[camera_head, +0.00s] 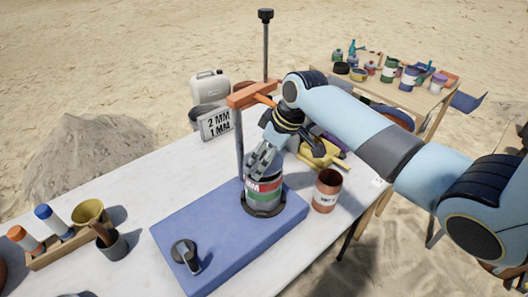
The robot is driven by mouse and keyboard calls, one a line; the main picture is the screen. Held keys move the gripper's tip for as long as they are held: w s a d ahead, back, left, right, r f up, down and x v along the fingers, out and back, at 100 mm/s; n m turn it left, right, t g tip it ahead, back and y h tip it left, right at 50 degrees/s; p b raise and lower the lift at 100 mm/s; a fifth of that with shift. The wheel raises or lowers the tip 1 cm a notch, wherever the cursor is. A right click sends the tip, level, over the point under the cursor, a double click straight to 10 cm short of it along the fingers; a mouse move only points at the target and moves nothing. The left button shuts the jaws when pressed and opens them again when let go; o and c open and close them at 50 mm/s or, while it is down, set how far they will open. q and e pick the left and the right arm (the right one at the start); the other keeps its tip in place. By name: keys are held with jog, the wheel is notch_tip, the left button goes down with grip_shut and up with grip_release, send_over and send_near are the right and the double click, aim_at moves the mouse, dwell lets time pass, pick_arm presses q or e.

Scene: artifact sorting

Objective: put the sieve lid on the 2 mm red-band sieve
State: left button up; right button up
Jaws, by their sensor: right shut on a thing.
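The sieve stack stands upright on a dark ring on the blue shaker base (185,220). Its upper sieve has a red band (266,186) with partly hidden white lettering; a green band (264,198) is below. My right gripper (260,166) reaches down from the upper right to the top of the stack. It is shut on what appears to be the sieve lid, mostly hidden by the fingers. I cannot tell whether the lid is seated on the rim. My left gripper is out of view.
An upright post (239,145) with an orange crossbar (252,94) stands close behind the stack. A copper-coloured cup (326,192) stands just right of it. A dark knob (185,252) is on the base. A sign (216,124) stands behind. The white table is clear at left centre.

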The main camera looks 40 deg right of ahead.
dwell(0.7)
jog(key=shift+p, duration=0.35)
jog(key=shift+p, duration=0.55)
dwell(0.8)
jog(key=shift+f+b, duration=0.6)
jog(key=shift+f, duration=0.4)
jog(key=o, duration=1)
jog(key=shift+c, duration=0.2)
jog(key=v, duration=1.2)
